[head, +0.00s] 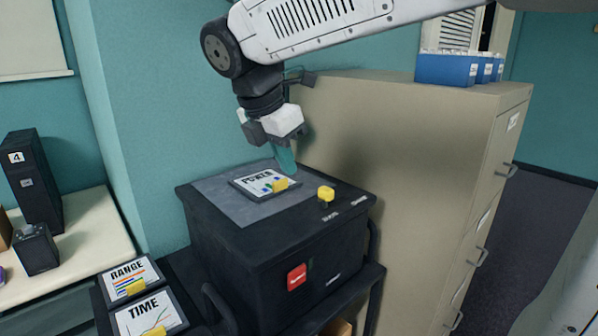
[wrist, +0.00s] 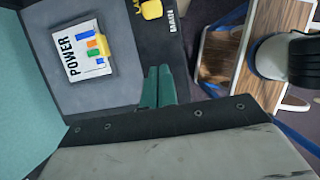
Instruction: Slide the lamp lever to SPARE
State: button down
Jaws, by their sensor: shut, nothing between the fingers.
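The lamp lever has a yellow knob (head: 326,193) on top of a black box (head: 249,263), towards its right side. In the wrist view the knob (wrist: 152,9) is at the top edge, beside lettering that reads LAMP in part and near a MAIN label (wrist: 173,21). No SPARE label is readable; small white labels in the head view are too blurred. My gripper (head: 286,164) has teal fingers pressed together, empty, above the back part of the box. In the wrist view the gripper (wrist: 158,86) is apart from the knob.
A POWER card (head: 265,182) with a yellow clip lies on the grey top panel, left of the knob. A beige filing cabinet (head: 390,150) stands close behind and right. RANGE (head: 131,277) and TIME (head: 150,315) cards lie lower left. A red switch (head: 297,277) is on the box front.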

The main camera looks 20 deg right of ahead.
aim_at(326, 198)
jog(key=x, duration=0.9)
jog(key=shift+w+d, duration=0.2)
jog(key=shift+d, duration=0.4)
jog(key=shift+w+d, duration=0.15)
jog(key=shift+d, duration=0.45)
jog(key=shift+w+d, duration=0.25)
jog(key=shift+d, duration=0.45)
jog(key=shift+d, duration=0.1)
